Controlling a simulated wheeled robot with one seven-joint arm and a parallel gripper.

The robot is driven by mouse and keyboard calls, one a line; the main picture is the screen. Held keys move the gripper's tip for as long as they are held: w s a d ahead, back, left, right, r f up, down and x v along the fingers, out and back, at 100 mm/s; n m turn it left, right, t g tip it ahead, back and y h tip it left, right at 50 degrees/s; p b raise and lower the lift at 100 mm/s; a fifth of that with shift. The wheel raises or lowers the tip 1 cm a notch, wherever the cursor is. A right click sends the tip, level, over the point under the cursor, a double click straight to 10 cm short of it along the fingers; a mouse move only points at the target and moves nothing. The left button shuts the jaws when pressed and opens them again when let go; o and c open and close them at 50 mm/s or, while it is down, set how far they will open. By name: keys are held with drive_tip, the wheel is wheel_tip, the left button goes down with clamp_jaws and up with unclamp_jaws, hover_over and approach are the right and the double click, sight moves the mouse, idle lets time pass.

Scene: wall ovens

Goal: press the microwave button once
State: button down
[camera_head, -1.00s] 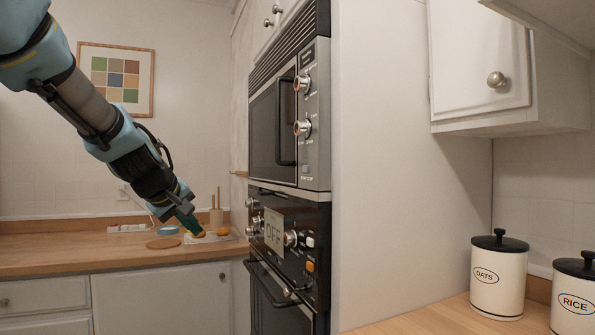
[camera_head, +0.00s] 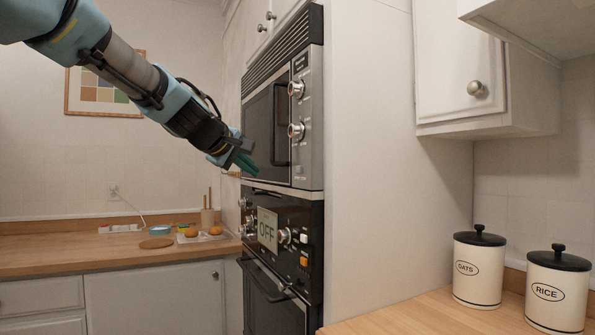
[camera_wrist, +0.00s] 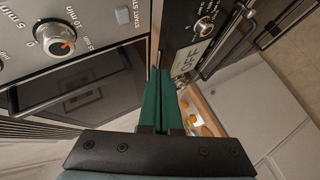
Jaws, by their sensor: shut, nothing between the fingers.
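The microwave (camera_head: 268,135) is the upper built-in unit, with a dark door, a vertical handle and a control panel on its right. In the wrist view the button (camera_wrist: 122,15) shows at the top, beside the words START STOP. My gripper (camera_head: 252,169) is in front of the lower part of the microwave door, left of the button and apart from it. Its green fingers (camera_wrist: 158,98) are shut and empty. The wrist view shows a timer knob (camera_wrist: 57,40) to the left.
Below is a black oven (camera_head: 275,265) with knobs, a display reading OFF (camera_head: 267,231) and a handle. A wooden counter (camera_head: 60,255) with oranges lies behind at left. OATS (camera_head: 478,270) and RICE (camera_head: 556,292) canisters stand on the right counter.

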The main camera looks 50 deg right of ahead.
sight(300, 169)
drive_tip(key=s+d+p, duration=0.3)
drive_tip(key=d+p, duration=0.5)
drive_tip(key=shift+s, duration=0.1)
drive_tip(key=shift+d+p, duration=0.2)
drive_tip(key=shift+p, duration=0.1)
idle(1.8)
drive_tip(key=shift+s+d, duration=0.15)
drive_tip(key=shift+d, duration=0.1)
